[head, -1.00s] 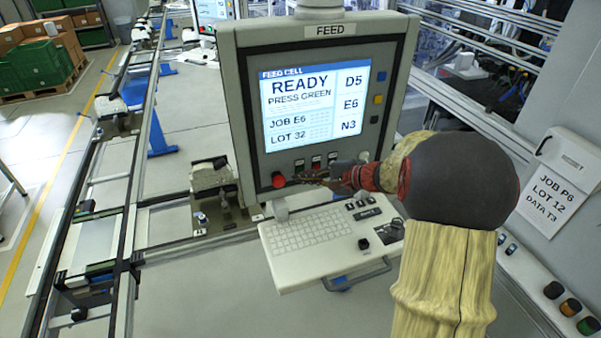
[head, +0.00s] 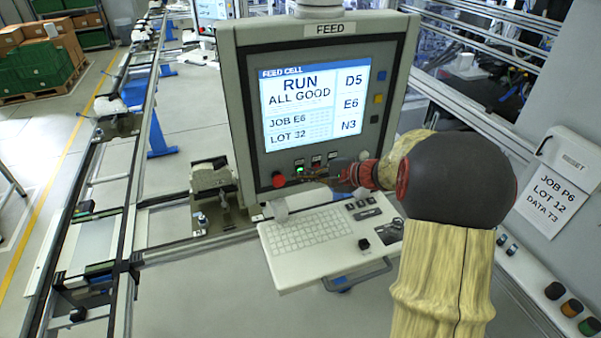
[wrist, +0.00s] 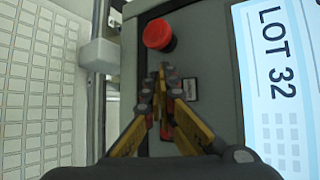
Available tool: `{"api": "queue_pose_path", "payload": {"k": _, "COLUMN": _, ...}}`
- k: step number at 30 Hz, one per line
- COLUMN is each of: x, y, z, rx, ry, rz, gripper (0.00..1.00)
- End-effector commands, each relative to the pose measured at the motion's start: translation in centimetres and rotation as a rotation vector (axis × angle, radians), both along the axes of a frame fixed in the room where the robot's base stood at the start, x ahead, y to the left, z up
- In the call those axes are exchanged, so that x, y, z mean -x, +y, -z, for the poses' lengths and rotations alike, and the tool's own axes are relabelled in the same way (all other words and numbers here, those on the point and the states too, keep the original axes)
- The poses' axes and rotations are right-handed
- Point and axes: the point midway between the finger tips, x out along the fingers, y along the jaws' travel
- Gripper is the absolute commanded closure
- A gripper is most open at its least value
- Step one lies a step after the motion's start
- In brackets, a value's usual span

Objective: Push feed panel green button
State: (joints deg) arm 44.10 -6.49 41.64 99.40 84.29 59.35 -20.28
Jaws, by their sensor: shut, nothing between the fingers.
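The FEED panel (head: 330,30) stands in the middle of the head view. Its screen (head: 315,103) reads RUN, ALL GOOD, JOB E6, LOT 32. The green button (head: 300,170) shows lit in the row below the screen, right of the red mushroom button (head: 279,180). My gripper (head: 308,178) is shut and empty, its tips at the panel face just by the green button. In the wrist view my shut gripper (wrist: 163,72) points at the panel beside the red mushroom button (wrist: 158,33). The green button is hidden there, and contact cannot be told.
A keyboard shelf (head: 318,238) juts out below the screen. A conveyor frame (head: 125,220) runs along the left. On the right are a paper sign (head: 552,188) and a control box with several buttons (head: 571,307).

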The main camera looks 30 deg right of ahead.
Motion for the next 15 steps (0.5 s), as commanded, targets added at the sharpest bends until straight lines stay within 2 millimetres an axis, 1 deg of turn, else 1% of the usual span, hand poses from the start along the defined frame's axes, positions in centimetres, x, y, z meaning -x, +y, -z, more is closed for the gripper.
{"api": "queue_pose_path", "payload": {"k": 8, "x": 0.2, "y": 0.0, "z": 0.0, "rx": 0.0, "ry": 0.0, "rz": 0.001, "gripper": 1.0}}
{"api": "queue_pose_path", "payload": {"k": 15, "x": 1.3, "y": 0.2, "z": 0.1, "rx": 0.0, "ry": -0.002, "rz": 0.001, "gripper": 1.0}}
